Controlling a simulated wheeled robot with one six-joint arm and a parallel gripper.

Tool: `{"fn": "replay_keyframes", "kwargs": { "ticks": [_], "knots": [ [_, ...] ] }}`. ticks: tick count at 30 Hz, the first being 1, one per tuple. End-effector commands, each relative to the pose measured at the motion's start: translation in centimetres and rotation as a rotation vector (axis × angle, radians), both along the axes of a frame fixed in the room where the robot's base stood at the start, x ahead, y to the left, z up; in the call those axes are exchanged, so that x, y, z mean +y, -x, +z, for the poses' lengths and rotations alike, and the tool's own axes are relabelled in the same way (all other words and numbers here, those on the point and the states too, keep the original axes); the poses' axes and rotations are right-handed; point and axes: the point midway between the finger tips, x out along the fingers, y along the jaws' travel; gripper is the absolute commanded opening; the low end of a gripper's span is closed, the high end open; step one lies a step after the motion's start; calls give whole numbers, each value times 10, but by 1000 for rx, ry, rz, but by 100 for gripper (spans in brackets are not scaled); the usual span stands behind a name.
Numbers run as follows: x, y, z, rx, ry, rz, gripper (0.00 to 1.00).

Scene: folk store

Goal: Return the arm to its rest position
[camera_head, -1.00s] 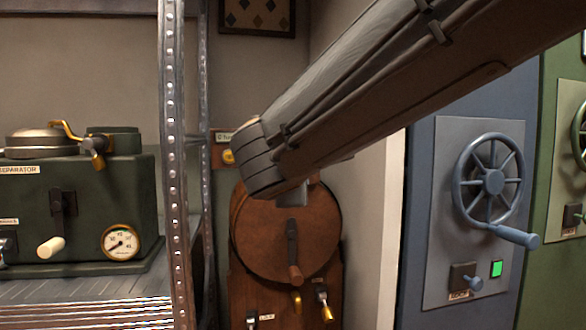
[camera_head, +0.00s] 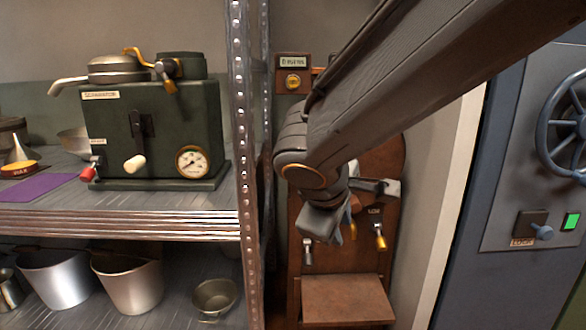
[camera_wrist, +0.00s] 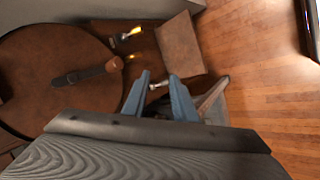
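My arm (camera_head: 400,100) reaches in from the upper right of the head view and bends down at its end. My gripper (camera_head: 322,228) hangs in front of the brown wooden machine (camera_head: 345,300) and hides part of it. In the wrist view, the two blue fingers of my gripper (camera_wrist: 160,76) stand apart with nothing held between them. Beyond them are the machine's round wooden disc (camera_wrist: 50,95) with a dark handle, and its square wooden ledge (camera_wrist: 182,48).
A metal shelf (camera_head: 100,215) on the left holds a green separator (camera_head: 115,115), with metal buckets (camera_head: 130,280) below. The shelf's upright post (camera_head: 243,150) is near my gripper. A blue panel with a handwheel (camera_head: 565,125) is at the right. Wooden floor (camera_wrist: 250,70) shows in the wrist view.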

Motion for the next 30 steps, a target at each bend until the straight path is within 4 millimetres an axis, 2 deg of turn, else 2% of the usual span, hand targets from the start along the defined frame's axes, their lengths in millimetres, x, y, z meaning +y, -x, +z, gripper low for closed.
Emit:
{"fn": "replay_keyframes", "kwargs": {
  "ticks": [1,3,6,12,23,30],
  "knots": [
    [11,18,-23,69,-45,-20,25],
    [27,46,-51,162,-119,-60,25],
    [47,81,-81,275,-210,-118,25],
    [76,129,-113,416,-330,-211,25],
    [109,184,-141,568,-465,-348,25],
    [97,181,-117,561,-481,-400,25]
  ]
}}
